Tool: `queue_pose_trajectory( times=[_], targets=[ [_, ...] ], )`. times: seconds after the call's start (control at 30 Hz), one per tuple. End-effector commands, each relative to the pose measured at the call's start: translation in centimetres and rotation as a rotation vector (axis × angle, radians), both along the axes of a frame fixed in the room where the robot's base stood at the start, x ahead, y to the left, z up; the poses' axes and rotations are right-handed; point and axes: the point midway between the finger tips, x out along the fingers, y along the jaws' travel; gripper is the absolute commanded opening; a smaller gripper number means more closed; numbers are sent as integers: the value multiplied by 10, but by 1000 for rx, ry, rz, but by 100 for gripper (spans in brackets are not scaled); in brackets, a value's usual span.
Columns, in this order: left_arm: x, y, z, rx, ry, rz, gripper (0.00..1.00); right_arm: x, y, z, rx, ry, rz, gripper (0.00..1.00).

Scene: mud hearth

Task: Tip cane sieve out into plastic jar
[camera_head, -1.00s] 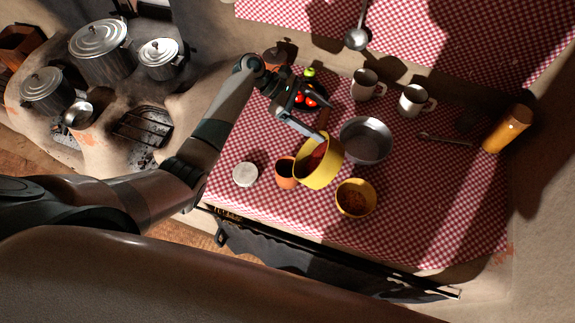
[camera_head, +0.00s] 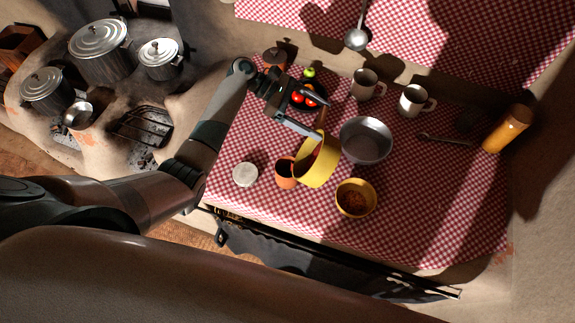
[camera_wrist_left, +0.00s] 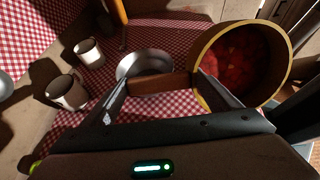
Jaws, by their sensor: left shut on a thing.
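My left gripper (camera_head: 322,119) is shut on the brown handle of a yellow pan (camera_head: 320,165). The handle (camera_wrist_left: 160,82) lies between the fingers in the left wrist view, where the pan's round mouth (camera_wrist_left: 240,62) shows red contents inside. The pan is held tilted above the table, its mouth turned to the left, toward an orange cup (camera_head: 285,173) just beside it. Whether it is directly over the cup is unclear. I cannot make out a cane sieve or a plastic jar by look. My right gripper is not in view.
A metal bowl (camera_head: 366,139) stands right of the pan, and a yellow bowl (camera_head: 355,198) with brown contents in front. Two mugs (camera_head: 364,84), a dark plate of vegetables, a white lid (camera_head: 245,174) and an orange cylinder (camera_head: 507,128) are around. The right front of the cloth is clear.

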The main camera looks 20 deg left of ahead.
Motion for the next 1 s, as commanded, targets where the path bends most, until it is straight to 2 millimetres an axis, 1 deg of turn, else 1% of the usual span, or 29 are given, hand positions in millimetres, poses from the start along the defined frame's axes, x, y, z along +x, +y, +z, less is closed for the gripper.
queue_pose_trajectory(
  times=[0.27, 0.6, 1.0],
  targets=[
    [0, 2, 1, -26, -1, 1, 52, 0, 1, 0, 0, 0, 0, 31],
    [0, 3, -2, -52, -1, 1, 52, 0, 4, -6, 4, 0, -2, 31],
    [0, 6, -4, -81, -4, 1, 52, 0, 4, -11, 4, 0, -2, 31]
  ],
)
